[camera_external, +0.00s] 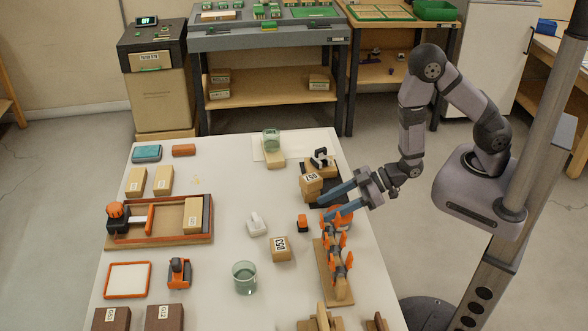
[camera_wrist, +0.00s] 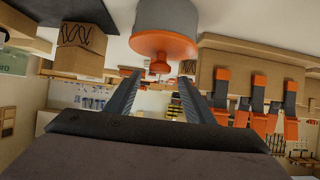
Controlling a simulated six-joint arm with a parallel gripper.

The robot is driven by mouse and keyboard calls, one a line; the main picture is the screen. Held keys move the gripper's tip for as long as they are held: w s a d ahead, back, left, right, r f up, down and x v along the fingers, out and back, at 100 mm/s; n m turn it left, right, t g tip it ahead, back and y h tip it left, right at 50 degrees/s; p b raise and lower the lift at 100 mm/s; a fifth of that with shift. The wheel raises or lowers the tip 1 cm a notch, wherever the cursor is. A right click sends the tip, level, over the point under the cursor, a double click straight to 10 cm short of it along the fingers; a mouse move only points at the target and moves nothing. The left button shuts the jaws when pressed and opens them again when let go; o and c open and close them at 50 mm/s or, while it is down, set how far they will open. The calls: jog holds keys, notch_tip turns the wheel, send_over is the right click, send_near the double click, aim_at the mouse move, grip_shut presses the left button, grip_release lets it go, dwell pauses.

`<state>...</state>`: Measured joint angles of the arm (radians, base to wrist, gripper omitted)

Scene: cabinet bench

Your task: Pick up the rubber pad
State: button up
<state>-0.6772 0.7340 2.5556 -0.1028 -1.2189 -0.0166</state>
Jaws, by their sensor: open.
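My gripper (camera_external: 326,206) reaches in over the right edge of the white table with its two blue-grey fingers apart and nothing between them. It also shows in the wrist view (camera_wrist: 160,88), with an orange-and-grey cylinder (camera_wrist: 165,30) just beyond the fingertips. I cannot tell for sure which thing is the rubber pad. A flat teal-topped block (camera_external: 146,153) and a small reddish-brown block (camera_external: 184,150) lie at the table's far left, both well away from my gripper. Neither block can be made out in the wrist view.
A labelled cardboard box (camera_external: 311,187) sits close to my fingertips; a rack with orange clips (camera_external: 337,265) stands just in front. A second box (camera_external: 280,249), a white item (camera_external: 256,225) and a glass (camera_external: 244,278) occupy the middle. A wooden tray (camera_external: 160,240) lies left. Another glass (camera_external: 271,140) stands far back.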

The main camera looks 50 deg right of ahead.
aim_at(302, 222)
jog(key=shift+b+x, duration=0.85)
jog(key=shift+w+f, duration=0.1)
jog(key=shift+w+a, duration=0.1)
jog(key=shift+p+x, duration=0.8)
jog(key=shift+x, duration=1.7)
jog(key=shift+w, duration=0.1)
jog(key=c, duration=1.1)
